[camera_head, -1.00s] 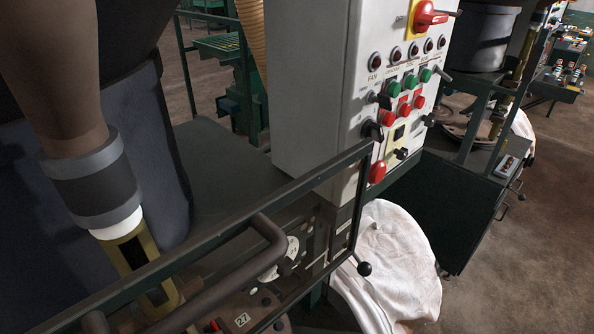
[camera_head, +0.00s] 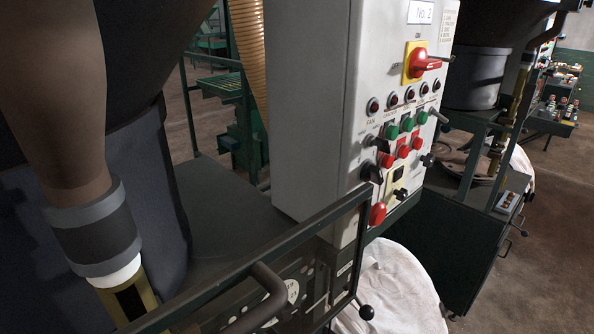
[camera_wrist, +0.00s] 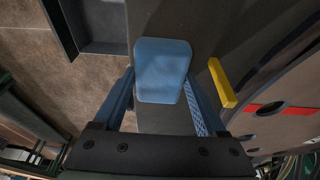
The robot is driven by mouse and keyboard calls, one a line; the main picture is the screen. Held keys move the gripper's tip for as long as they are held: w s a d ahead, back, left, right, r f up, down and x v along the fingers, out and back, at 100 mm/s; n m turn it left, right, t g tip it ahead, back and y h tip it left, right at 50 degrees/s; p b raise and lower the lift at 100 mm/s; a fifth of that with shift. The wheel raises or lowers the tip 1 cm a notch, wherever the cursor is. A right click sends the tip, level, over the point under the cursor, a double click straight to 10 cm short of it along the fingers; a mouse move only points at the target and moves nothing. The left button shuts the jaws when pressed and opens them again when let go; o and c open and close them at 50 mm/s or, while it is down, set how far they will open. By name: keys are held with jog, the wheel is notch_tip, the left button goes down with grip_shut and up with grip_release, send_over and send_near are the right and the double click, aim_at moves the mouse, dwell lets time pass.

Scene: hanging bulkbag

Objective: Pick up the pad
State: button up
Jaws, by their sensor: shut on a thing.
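The pad (camera_wrist: 163,62) is a blue block with rounded corners in the wrist view. It sits between the two blue fingers of my gripper (camera_wrist: 160,88), which is shut on it. The pad overlaps a dark grey surface (camera_wrist: 220,32) in the picture; I cannot tell whether it touches that surface. In the head view I cannot make out the pad or my gripper.
A yellow bar (camera_wrist: 222,83) lies right of the pad. A dark tray-like recess (camera_wrist: 100,25) is at upper left. In the head view stand a control cabinet (camera_head: 310,100), a green rail (camera_head: 270,245), a white sack (camera_head: 395,290) and a brown spout (camera_head: 60,100).

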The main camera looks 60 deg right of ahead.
jog(key=shift+c, duration=0.6)
jog(key=shift+r, duration=0.15)
